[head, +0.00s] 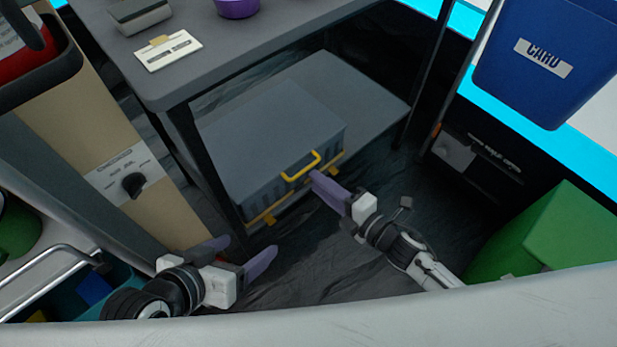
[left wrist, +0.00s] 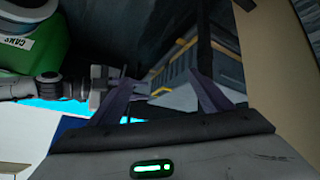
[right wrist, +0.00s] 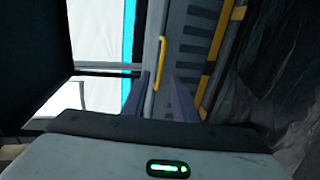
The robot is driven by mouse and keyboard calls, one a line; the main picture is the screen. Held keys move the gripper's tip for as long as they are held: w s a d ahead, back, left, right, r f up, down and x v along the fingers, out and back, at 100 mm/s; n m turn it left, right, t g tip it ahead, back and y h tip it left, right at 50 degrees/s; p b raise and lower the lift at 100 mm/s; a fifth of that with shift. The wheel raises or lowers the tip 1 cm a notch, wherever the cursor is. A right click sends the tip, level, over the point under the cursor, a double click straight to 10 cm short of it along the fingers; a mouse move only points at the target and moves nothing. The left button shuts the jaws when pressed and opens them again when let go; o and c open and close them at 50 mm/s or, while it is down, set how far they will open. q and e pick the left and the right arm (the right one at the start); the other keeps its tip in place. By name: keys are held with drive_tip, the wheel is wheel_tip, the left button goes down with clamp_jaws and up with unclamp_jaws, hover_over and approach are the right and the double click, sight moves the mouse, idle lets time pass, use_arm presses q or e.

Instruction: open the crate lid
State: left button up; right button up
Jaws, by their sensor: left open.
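The crate (head: 270,140) is a grey box with a closed flat lid (head: 265,125), on a low shelf under the table. A yellow handle (head: 300,166) is on the lid's front edge; it also shows in the right wrist view (right wrist: 160,62). My right gripper (head: 316,177) is at the handle, its fingers partly apart with the handle showing between the tips; contact cannot be made out. My left gripper (head: 252,243) is open and empty, lower left of the crate. The crate's ribbed side shows in the left wrist view (left wrist: 183,78).
A table (head: 230,55) overhangs the crate, with a dark leg (head: 205,165) at its left front. A beige cabinet (head: 110,150) stands left. A green box (head: 550,230) is at right, and a blue bin (head: 550,70) is upper right. Dark floor is clear before the crate.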

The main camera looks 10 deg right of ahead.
sight(304, 172)
drive_tip(key=b+x, duration=0.1)
drive_tip(key=x, duration=0.4)
use_arm(q)
drive_tip(key=shift+w+d+r+t+h, duration=0.2)
drive_tip(key=shift+d+r+t+h, duration=0.15)
drive_tip(key=shift+d+r, duration=0.2)
use_arm(e)
clamp_jaws()
idle(0.9)
